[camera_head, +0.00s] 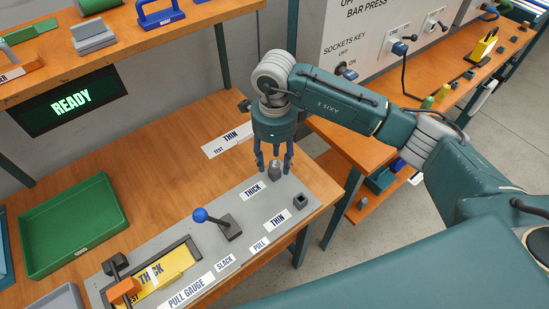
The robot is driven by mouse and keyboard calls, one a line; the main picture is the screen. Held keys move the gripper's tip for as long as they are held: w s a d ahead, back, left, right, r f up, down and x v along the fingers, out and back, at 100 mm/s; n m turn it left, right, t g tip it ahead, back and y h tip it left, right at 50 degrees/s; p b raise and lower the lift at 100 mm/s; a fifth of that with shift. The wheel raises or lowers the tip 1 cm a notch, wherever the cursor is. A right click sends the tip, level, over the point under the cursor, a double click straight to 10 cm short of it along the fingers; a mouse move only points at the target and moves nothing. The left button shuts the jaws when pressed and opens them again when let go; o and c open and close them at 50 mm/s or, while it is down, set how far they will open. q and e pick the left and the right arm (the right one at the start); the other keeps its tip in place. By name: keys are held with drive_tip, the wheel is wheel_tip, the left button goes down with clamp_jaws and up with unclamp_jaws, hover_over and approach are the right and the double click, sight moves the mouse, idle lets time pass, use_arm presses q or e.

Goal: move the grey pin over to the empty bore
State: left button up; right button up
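The grey pin (274,172) stands upright at the back end of the grey gauge plate, by the upper THICK label (252,194). My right gripper (273,162) points down just above it. Its dark blue fingers are spread wider than the pin, with the pin's top between or just below their tips; I cannot tell whether they touch it. A small dark square block with an opening in its top, the empty bore (301,201), sits nearer the plate's right edge, by the THIN label (277,220). My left gripper is not in view.
A lever with a blue knob (201,215) rises from the plate left of the bore. A yellow gauge piece (160,276) and an orange-handled part (124,290) lie at the front. A green tray (72,223) is at left. A screen (70,103) reads READY.

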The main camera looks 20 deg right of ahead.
sight(275, 164)
drive_tip(key=shift+r, duration=0.15)
wheel_tip(275, 164, up, 12)
idle(0.5)
drive_tip(key=shift+f, duration=0.2)
idle(0.5)
